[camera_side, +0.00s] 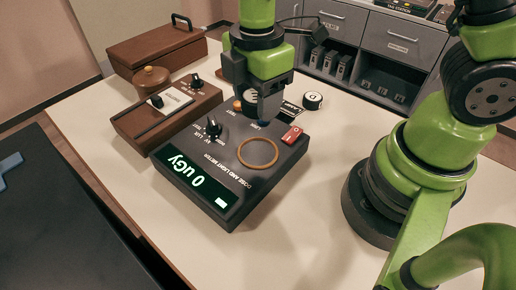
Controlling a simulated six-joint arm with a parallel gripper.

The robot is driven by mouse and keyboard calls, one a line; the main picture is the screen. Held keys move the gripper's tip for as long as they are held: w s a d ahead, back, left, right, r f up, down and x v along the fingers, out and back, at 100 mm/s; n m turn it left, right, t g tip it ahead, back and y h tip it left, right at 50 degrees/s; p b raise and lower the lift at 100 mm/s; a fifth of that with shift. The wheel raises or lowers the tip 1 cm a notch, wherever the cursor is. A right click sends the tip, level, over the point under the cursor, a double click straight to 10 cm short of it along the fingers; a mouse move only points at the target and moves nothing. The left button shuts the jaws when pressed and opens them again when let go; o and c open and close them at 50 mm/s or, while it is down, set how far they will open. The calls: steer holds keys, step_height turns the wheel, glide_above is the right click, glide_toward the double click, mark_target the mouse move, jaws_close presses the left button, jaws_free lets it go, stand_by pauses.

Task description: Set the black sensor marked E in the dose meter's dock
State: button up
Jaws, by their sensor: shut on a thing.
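My gripper (258,104) points down over the back part of the dose meter and is shut on a dark sensor (250,95) with a pale marked face. The finger partly hides it, and its letter is too small to read surely. The dose meter (225,160) is a dark grey box with a lit display reading 0 uGy, a black knob and a red switch. An orange ring (258,153) marks a round, empty spot on its top, which looks like the dock. The held sensor is behind this ring in the picture, apart from it.
Another black round piece with a white marked top (312,101) stands on the table behind the meter, beside a small black label (290,108). A brown control box (168,112) stands left of the meter, and a brown case (155,47) lies behind. The table (300,215) is clear in front right.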

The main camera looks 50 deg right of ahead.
glide_above(258, 153)
step_height(258, 153, down, 5)
steer(key=shift+f, duration=2.4)
steer(key=shift+f, duration=0.2)
